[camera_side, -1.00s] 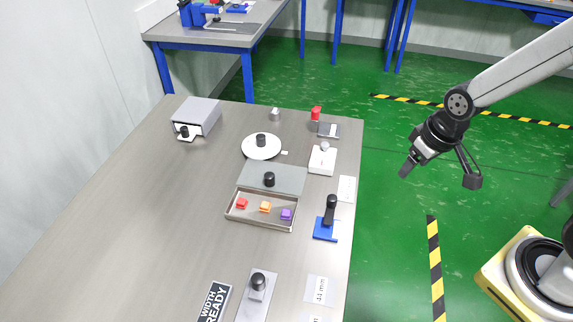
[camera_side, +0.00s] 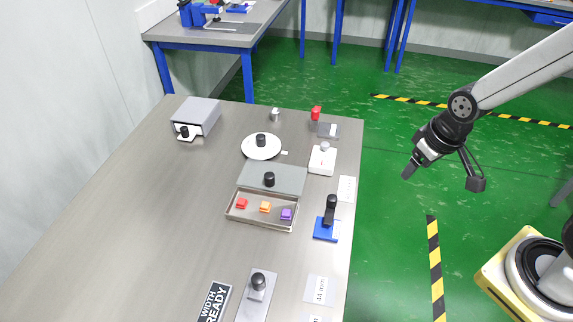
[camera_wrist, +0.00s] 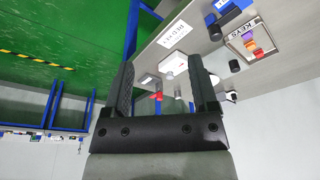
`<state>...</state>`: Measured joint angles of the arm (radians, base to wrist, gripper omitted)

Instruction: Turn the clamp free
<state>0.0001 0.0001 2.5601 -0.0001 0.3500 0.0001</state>
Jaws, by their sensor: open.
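The thing that looks most like the clamp is a black upright lever on a blue base plate (camera_side: 325,231), at the right edge of the table in the side view. Its lever stands tilted up from the plate. In the wrist view a blue part with a black handle (camera_wrist: 216,29) shows at the top. My gripper (camera_side: 408,172) is open and empty, over the green floor to the right of the table, apart from the lever. In the wrist view my two dark fingers (camera_wrist: 160,68) stand wide apart with nothing between them touching.
A tray with red, orange and purple pieces (camera_side: 240,216) lies left of the lever. A grey plate with a black knob (camera_side: 290,178), a white box (camera_side: 321,164), a white disc (camera_side: 251,153) and a red-topped post (camera_side: 316,113) stand behind. A knobbed plate (camera_side: 252,307) lies in front.

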